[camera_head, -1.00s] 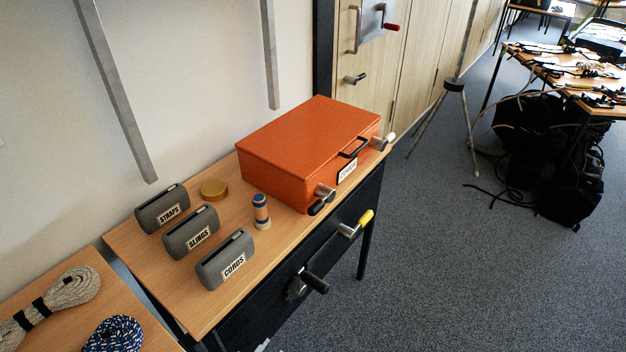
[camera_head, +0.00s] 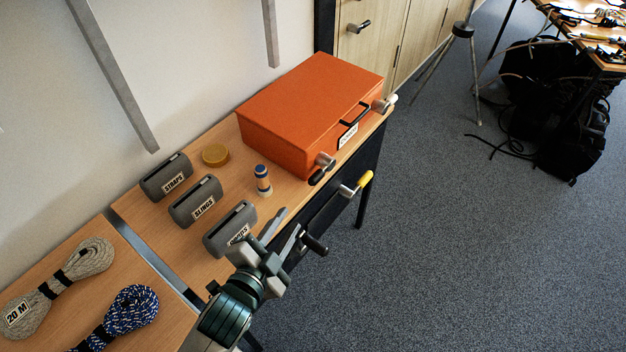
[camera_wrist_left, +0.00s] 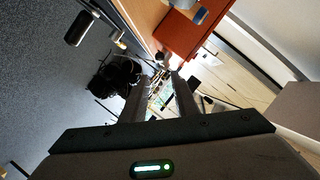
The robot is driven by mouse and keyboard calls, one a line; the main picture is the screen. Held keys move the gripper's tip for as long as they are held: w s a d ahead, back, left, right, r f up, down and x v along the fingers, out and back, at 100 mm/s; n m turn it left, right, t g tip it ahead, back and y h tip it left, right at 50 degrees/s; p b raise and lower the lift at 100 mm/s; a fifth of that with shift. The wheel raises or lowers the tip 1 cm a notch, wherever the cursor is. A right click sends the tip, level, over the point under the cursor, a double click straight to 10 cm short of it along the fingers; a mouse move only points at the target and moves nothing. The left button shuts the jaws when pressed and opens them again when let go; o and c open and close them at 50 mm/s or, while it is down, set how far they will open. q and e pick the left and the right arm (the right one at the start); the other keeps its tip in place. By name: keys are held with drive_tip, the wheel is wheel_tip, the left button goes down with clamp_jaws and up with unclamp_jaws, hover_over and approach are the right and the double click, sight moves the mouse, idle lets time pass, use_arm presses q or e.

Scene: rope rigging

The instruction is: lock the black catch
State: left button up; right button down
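The orange box (camera_head: 310,105) stands shut on the wooden table. At its front left is a silver catch with a black grip (camera_head: 319,174), its grip pointing down-left. My left gripper (camera_head: 289,222) is open and empty, beside the CORDS holder and to the left of the box, apart from that catch. A second black-gripped handle (camera_head: 314,244) sits on the dark drawer front, just beyond my fingertips. A black grip, probably this one, shows in the left wrist view (camera_wrist_left: 82,27), along with the orange box (camera_wrist_left: 183,38). My right gripper is out of view.
The box also has a white-gripped catch (camera_head: 384,104) and a black carry handle (camera_head: 355,122). A yellow-gripped handle (camera_head: 358,184) juts from the drawer front. Labelled grey holders (camera_head: 196,202), a striped cylinder (camera_head: 263,181) and yellow tape (camera_head: 215,155) stand on the table.

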sight(312, 184)
use_arm(q)
drive_tip(key=p+x, duration=0.4)
drive_tip(key=x, duration=1.1)
drive_tip(key=shift+w, duration=0.25)
drive_tip(key=shift+p+x, duration=0.3)
drive_tip(key=shift+x, duration=0.6)
drive_tip(key=shift+d+f, duration=0.1)
clamp_jaws()
